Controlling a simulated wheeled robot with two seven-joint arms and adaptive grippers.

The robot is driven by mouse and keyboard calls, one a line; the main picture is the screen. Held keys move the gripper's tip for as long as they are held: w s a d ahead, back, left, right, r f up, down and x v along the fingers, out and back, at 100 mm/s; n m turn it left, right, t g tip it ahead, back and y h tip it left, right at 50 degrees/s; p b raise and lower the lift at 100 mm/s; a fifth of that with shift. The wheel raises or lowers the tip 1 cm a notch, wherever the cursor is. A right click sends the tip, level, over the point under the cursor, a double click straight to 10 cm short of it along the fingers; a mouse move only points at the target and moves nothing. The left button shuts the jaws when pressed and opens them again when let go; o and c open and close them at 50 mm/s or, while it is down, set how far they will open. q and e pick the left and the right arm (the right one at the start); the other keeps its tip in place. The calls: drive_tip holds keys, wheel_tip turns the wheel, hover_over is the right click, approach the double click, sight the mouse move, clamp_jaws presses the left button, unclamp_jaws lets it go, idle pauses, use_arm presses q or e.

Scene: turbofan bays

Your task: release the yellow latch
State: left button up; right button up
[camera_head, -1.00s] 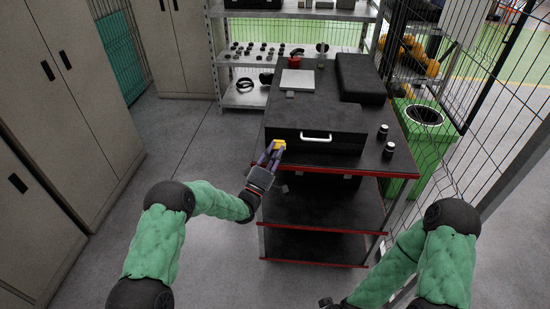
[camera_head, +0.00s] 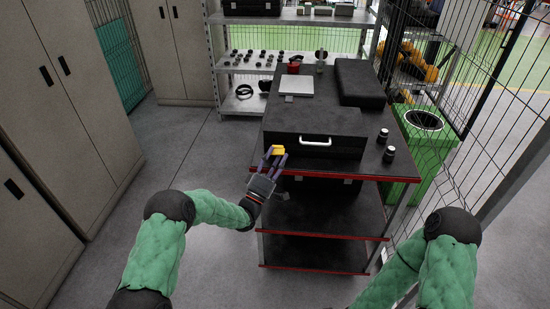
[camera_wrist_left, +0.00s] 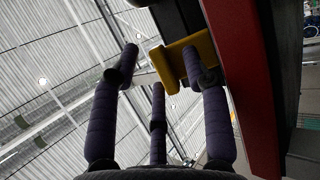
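The yellow latch (camera_head: 278,150) is at the front left of the black case (camera_head: 322,122), which lies on the cart's top. My left gripper (camera_head: 273,159) is just in front of the latch with its fingers spread. In the left wrist view the yellow latch (camera_wrist_left: 190,62) is at the fingertips, beside the right-hand finger, which overlaps it. I cannot tell whether they touch. The gap between the fingers of my left gripper (camera_wrist_left: 160,58) holds nothing clearly. My right gripper is out of view.
The cart (camera_head: 320,238) has red-edged shelves. Two small black cylinders (camera_head: 386,145) stand right of the case. A green bin (camera_head: 428,140) and a wire fence are on the right. Grey cabinets (camera_head: 60,110) stand at the left. The floor left of the cart is clear.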

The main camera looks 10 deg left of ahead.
use_arm(q)
drive_tip(key=shift+w+a+r, duration=0.1)
drive_tip(key=shift+a, duration=0.2)
drive_tip(key=v, duration=1.2)
drive_tip(key=shift+o, duration=0.3)
